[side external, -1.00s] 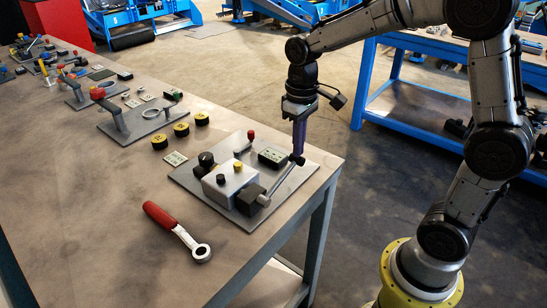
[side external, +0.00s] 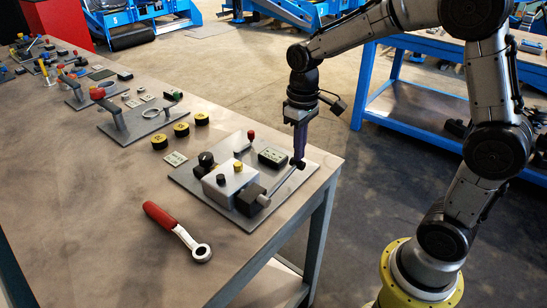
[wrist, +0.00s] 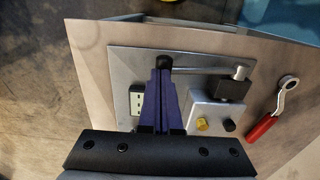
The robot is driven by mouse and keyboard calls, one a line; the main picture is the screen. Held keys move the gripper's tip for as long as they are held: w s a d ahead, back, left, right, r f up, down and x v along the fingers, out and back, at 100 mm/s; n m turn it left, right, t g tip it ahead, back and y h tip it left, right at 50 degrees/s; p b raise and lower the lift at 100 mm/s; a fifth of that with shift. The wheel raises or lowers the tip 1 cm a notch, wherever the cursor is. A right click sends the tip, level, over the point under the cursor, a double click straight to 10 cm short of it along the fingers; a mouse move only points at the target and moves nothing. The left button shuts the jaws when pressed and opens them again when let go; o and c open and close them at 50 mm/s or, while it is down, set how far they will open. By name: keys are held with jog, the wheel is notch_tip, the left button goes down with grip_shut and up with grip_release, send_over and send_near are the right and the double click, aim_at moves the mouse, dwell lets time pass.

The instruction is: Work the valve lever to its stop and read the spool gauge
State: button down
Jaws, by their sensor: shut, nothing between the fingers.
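The valve lever (side external: 284,180) is a thin steel rod with a dark knob. It runs from a black block (side external: 251,200) beside a pale grey valve body (side external: 229,182) on a grey plate. My gripper (side external: 298,156) is shut with nothing between its purple fingers, and its tips are at the lever's knob. In the wrist view, the tips (wrist: 161,72) are just beside or over the knob (wrist: 164,61); contact is not clear. A small dark box with a pale display (side external: 272,156), likely the spool gauge, is on the plate; its reading is too small to make out.
A red-handled ring wrench (side external: 178,230) lies near the plate. Several yellow-topped pucks (side external: 181,130) and other fixtures sit farther along the bench. The bench's right edge is close to the plate.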

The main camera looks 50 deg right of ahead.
jog(key=shift+f, duration=0.2)
jog(key=shift+d+f, duration=0.15)
jog(key=shift+f, duration=0.35)
dwell(0.3)
jog(key=shift+r, duration=1.5)
jog(key=shift+a+r, duration=0.25)
jog(key=shift+r, duration=0.55)
jog(key=shift+a+r, duration=0.2)
jog(key=shift+r, duration=0.65)
